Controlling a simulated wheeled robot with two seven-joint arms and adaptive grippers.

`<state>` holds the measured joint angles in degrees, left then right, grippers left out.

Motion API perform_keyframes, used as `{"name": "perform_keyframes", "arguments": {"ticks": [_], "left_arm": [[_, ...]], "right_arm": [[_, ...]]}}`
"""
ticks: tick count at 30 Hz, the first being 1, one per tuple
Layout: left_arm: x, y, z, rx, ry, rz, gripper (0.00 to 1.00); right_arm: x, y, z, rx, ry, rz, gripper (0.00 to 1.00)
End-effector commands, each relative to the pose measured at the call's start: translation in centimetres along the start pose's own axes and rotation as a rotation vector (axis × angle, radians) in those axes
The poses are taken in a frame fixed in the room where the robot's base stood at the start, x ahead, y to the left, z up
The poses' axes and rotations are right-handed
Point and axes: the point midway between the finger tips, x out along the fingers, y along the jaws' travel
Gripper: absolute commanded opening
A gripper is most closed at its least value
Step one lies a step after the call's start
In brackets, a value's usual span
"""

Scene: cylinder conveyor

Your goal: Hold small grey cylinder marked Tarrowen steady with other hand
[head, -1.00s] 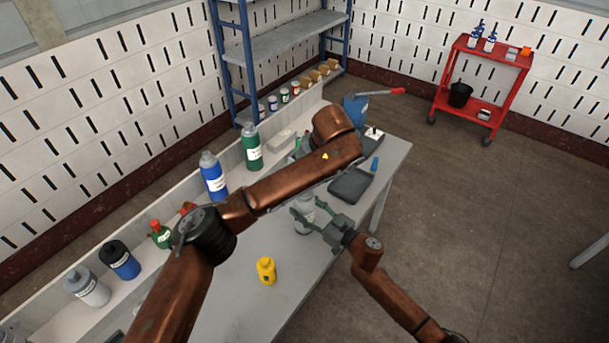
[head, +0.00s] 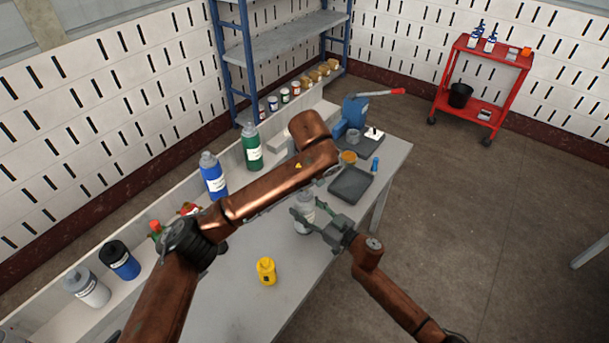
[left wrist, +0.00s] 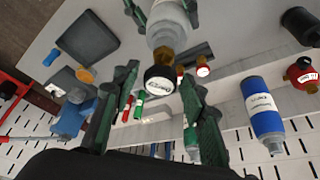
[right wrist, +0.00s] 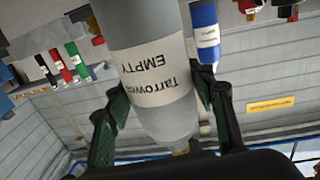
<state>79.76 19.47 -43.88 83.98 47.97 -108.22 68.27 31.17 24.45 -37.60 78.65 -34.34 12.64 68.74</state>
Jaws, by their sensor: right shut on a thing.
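The small grey cylinder (head: 304,218), labelled "Tarrowen EMPTY" in the right wrist view (right wrist: 150,70), is at the bench's middle. My right gripper (head: 318,210) is shut around its body. In the left wrist view the cylinder (left wrist: 168,14) has a brass fitting (left wrist: 163,55) and a round black piece with white lettering (left wrist: 160,79) at its end. My left gripper (left wrist: 160,90) has its fingers apart on either side of that black piece, with gaps showing. In the head view my left arm mostly hides the left gripper, close above the cylinder.
A dark tray (head: 350,186), an orange round item (head: 348,157) and a blue vise (head: 352,115) are behind. Blue (head: 213,178) and green (head: 252,150) cylinders stand along the back ledge. The front bench surface is mostly clear.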

Motion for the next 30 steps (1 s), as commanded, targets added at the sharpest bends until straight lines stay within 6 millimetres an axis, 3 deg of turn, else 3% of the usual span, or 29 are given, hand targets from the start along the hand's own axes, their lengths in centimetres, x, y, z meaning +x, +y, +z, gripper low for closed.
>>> {"name": "perform_keyframes", "arguments": {"ticks": [7, 19, 30], "left_arm": [[0.06, -0.09, -0.01, 0.031, -0.001, 0.014, 0.40], [0.03, -0.05, -0.01, 0.456, -0.001, 0.190, 0.40], [0.04, -0.04, -0.02, 0.489, 0.000, 0.203, 0.40]], "right_arm": [[0.00, 0.01, 0.04, 0.000, -0.001, 0.000, 0.21], [0.00, 0.01, 0.03, 0.000, 0.000, 0.000, 0.21], [0.01, 0.00, 0.03, 0.000, 0.000, 0.000, 0.21]]}}
